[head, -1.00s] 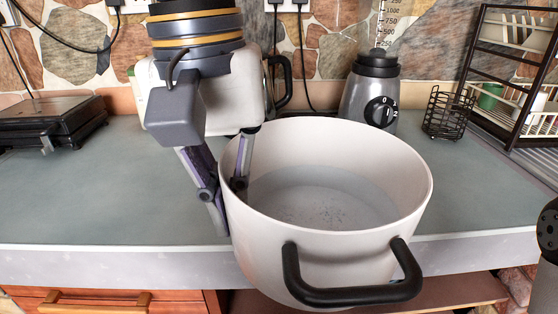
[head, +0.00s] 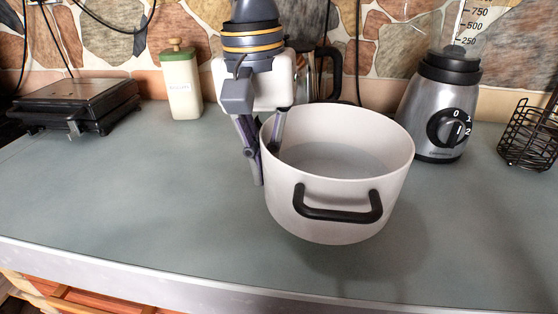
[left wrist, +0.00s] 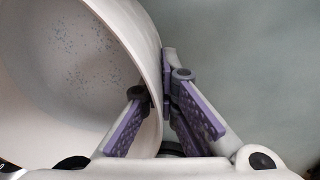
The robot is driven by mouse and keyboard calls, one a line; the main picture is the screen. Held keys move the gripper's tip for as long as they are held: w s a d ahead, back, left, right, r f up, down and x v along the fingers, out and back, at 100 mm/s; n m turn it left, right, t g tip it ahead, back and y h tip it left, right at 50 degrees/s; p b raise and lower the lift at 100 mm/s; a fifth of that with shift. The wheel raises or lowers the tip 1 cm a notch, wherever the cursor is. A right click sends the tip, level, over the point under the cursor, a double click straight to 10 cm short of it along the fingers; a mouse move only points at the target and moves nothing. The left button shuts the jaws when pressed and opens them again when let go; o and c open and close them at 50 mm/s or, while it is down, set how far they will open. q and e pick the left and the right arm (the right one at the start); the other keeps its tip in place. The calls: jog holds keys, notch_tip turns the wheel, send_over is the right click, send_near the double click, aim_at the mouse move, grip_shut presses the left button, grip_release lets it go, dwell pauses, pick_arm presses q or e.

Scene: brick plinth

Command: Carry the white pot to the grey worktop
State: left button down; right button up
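The white pot (head: 335,215) has black handles and a speckled inside. In the head view it is over the grey worktop (head: 150,195), upright or nearly so, with a shadow on the worktop below and to its right; it looks slightly raised. My left gripper (head: 265,150) is shut on the pot's left wall, one finger inside and one outside. The left wrist view shows the pot (left wrist: 70,70) with its wall between the two purple-padded fingers (left wrist: 155,105). My right gripper is not in view.
A blender (head: 440,105) and a black wire basket (head: 530,135) stand to the right. A black grill (head: 75,103) and a cream canister (head: 182,85) stand at the back left. The worktop's left and front areas are clear.

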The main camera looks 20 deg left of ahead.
pick_arm(q)
jog(key=f, duration=0.1)
jog(key=w+a+f, duration=0.1)
jog(key=w+f, duration=0.1)
jog(key=shift+w+a, duration=0.1)
jog(key=shift+a, duration=0.15)
jog(key=shift+w+a+f, duration=0.15)
jog(key=shift+w+f, duration=0.05)
jog(key=shift+f, duration=0.8)
jog(key=shift+w+a+f, duration=0.1)
jog(key=shift+w+f, duration=0.05)
jog(key=shift+f, duration=0.85)
jog(key=shift+f, duration=0.1)
jog(key=c, duration=1.8)
grip_release()
jog(key=shift+s+f, duration=0.1)
jog(key=shift+f, duration=0.05)
notch_tip(320, 180, up, 12)
jog(key=shift+a, duration=0.4)
